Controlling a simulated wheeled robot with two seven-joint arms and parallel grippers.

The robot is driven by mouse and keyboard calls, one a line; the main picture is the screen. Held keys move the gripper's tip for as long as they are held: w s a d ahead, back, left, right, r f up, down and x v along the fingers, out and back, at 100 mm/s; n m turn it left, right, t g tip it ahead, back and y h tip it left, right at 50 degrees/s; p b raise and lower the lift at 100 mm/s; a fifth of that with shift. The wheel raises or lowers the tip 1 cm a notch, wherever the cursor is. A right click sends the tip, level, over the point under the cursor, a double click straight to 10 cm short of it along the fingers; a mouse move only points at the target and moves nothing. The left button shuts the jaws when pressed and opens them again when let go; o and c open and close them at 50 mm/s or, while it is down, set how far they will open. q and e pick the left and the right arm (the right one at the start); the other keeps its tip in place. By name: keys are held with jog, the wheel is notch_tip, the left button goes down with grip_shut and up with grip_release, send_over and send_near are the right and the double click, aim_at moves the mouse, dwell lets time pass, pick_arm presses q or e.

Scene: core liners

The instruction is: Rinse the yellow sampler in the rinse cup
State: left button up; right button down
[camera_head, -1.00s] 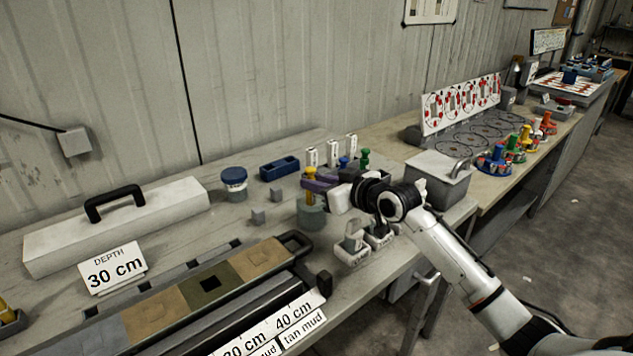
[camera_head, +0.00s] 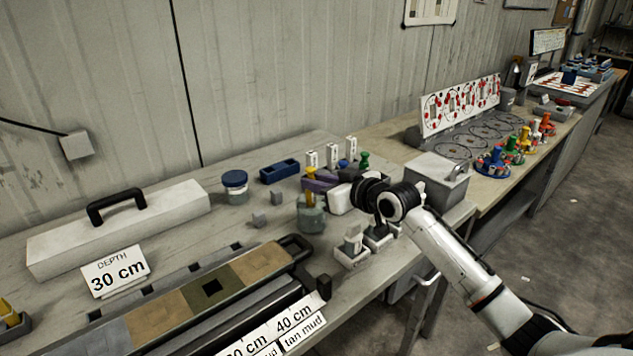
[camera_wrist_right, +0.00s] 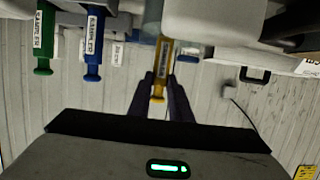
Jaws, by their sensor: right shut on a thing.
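My right gripper (camera_head: 314,184) is shut on the yellow sampler (camera_head: 311,199), which stands upright at the grey rinse cup (camera_head: 312,221). The sampler's lower end meets the cup's mouth in the head view; how deep it reaches inside I cannot tell. In the right wrist view, the yellow sampler (camera_wrist_right: 160,72) shows its label and sits between the two dark fingers (camera_wrist_right: 164,98). My left gripper is not in view.
Green (camera_head: 364,160) and blue (camera_head: 343,164) samplers stand behind the gripper. Small white holders (camera_head: 352,253) are in front. A blue-lidded jar (camera_head: 235,184), a blue tray (camera_head: 280,171) and small grey blocks lie left. A lidded grey box (camera_head: 437,178) stands right.

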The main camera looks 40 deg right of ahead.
jog(key=shift+f, duration=0.55)
jog(key=shift+r, duration=0.1)
jog(key=shift+r+p, duration=0.4)
jog(key=shift+r, duration=0.25)
notch_tip(320, 180, up, 8)
jog(key=shift+r, duration=0.25)
dwell(0.6)
jog(key=shift+f, duration=0.1)
dwell(0.9)
